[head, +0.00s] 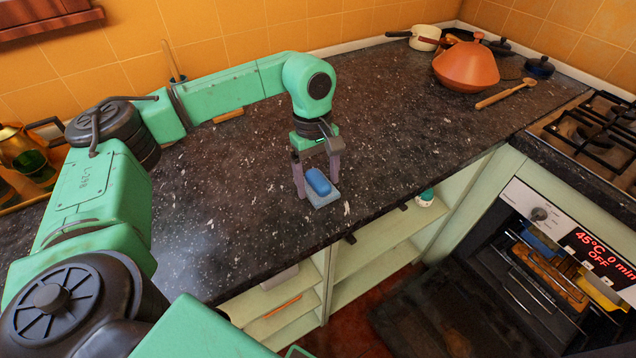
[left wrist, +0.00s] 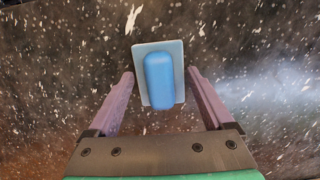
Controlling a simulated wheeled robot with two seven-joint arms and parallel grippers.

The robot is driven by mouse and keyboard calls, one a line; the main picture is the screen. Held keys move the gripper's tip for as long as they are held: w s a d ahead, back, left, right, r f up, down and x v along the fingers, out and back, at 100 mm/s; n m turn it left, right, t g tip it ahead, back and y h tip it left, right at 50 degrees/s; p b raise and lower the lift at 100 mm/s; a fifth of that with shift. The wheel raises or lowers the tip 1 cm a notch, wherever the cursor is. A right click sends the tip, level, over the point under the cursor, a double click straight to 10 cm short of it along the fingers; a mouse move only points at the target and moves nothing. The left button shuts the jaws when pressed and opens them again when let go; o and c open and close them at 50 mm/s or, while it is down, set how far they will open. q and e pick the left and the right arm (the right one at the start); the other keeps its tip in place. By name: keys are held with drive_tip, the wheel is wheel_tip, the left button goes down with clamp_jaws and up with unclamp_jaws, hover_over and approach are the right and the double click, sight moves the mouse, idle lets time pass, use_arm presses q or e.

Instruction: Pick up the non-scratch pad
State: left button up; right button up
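The non-scratch pad (head: 318,181) is a blue rounded block on a pale grey-blue flat base, lying on the dark speckled countertop near its front edge. It also shows in the left wrist view (left wrist: 159,80), ahead of and between the fingers. My left gripper (head: 318,190) is open and points down over the pad, one finger on each side of it. In the left wrist view my left gripper (left wrist: 163,85) shows gaps between both fingers and the pad. My right gripper is not in view.
An orange tagine (head: 467,67), a cream pan (head: 425,37) and a wooden spoon (head: 505,94) stand at the back right. The counter around the pad is clear.

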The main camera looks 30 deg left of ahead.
use_arm(q)
drive_tip(key=c, duration=0.8)
drive_tip(key=shift+r, duration=0.1)
drive_tip(key=shift+c, duration=0.2)
wheel_tip(320, 180, up, 10)
drive_tip(key=shift+f+b, duration=0.25)
drive_tip(key=shift+b, duration=0.35)
wheel_tip(320, 180, up, 11)
drive_tip(key=p, duration=0.4)
hover_over(319, 177)
drive_tip(key=shift+s+a+f, duration=0.1)
drive_tip(key=shift+f, duration=0.2)
